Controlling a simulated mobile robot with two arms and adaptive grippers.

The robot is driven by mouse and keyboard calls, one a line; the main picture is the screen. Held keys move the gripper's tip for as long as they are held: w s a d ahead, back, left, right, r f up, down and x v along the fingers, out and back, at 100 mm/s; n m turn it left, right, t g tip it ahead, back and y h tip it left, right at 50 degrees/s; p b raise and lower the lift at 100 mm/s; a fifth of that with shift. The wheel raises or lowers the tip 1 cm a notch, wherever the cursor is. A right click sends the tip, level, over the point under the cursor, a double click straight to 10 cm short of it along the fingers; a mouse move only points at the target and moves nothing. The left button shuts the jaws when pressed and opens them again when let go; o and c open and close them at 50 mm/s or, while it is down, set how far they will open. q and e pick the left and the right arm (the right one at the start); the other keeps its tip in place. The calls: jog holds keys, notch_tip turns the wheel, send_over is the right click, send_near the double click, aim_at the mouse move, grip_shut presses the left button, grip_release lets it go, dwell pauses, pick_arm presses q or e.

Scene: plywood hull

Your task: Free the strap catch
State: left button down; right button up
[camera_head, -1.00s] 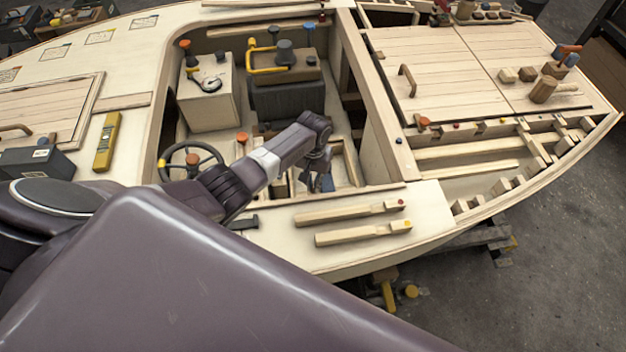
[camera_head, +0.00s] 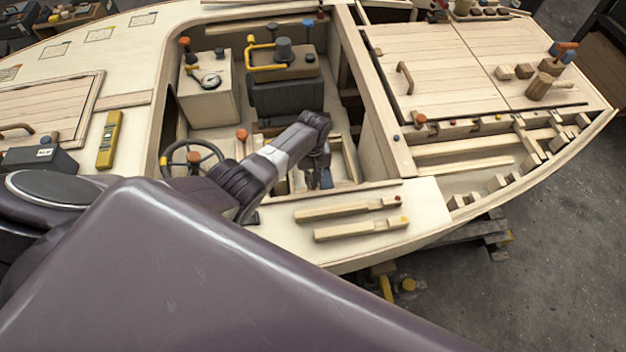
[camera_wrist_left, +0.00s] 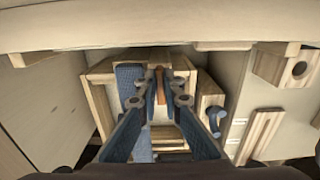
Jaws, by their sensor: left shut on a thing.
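My left gripper (camera_head: 324,180) reaches down into the open cockpit, partly hidden by its own wrist in the head view. In the left wrist view, its two blue fingers (camera_wrist_left: 160,98) close on a small upright orange-brown piece (camera_wrist_left: 159,80), which looks to be the strap catch. A blue woven strap (camera_wrist_left: 129,76) runs over a light wooden box or frame (camera_wrist_left: 101,70) just left of the fingertips. A dark blue hook-like part (camera_wrist_left: 215,118) sits on a wooden block to the right. The fingers hide part of the catch. My right gripper is out of view.
The cockpit side (camera_head: 378,130) and deck edge surround my arm closely. A steering wheel (camera_head: 191,163) stands to its left, a dark box (camera_head: 287,97) beyond it. Two wooden bars (camera_head: 348,209) lie on the near deck. A yellow level (camera_head: 109,140) lies at left.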

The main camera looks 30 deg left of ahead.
pick_arm(q)
jog(key=shift+w+r, duration=0.1)
jog(key=shift+w, duration=0.05)
jog(key=c, duration=2.1)
grip_release()
notch_tip(320, 180, up, 12)
jog(key=shift+f, duration=0.1)
